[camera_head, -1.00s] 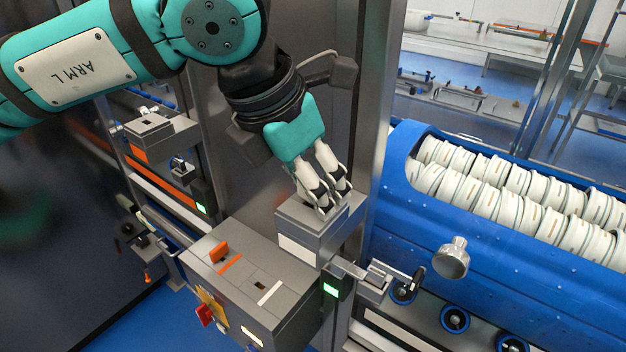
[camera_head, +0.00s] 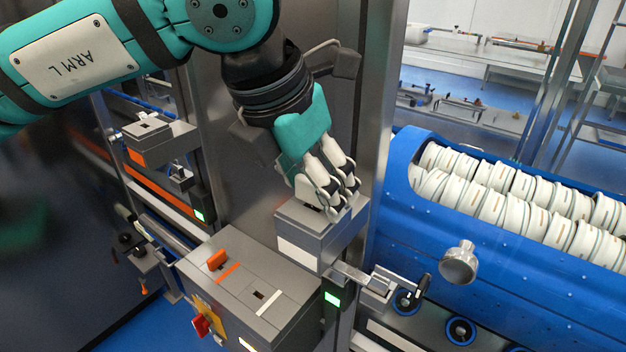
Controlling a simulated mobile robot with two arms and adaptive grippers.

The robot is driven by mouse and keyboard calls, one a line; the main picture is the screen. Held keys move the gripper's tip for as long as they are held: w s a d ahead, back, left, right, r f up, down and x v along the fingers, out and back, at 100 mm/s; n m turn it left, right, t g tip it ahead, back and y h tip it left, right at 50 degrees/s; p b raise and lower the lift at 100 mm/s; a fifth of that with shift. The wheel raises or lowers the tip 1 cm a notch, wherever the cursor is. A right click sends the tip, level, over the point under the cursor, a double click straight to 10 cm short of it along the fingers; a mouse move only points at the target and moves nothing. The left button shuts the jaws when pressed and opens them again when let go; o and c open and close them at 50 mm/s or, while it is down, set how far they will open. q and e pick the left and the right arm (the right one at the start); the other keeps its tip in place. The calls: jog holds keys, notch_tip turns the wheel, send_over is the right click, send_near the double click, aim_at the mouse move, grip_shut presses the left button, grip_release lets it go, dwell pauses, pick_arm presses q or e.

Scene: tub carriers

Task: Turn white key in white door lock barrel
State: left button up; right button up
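The door lock is a grey box (camera_head: 318,243) with a white label plate (camera_head: 299,256) on its front, mounted on the steel door post. My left gripper (camera_head: 339,205) points down onto the top of this box, its fingers close together at the lock's top face. The white key and the barrel are hidden behind the fingers, so I cannot tell whether the fingers hold the key. My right gripper is not in view.
A grey key box (camera_head: 245,290) below holds an orange key (camera_head: 217,259) beside an orange stripe; a slot beside its white stripe looks empty. A red switch (camera_head: 201,325) is on its front. A latch handle (camera_head: 400,284) sticks out right, near the blue tub (camera_head: 400,225) of white rings.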

pick_arm(q)
jog(key=shift+o, duration=0.8)
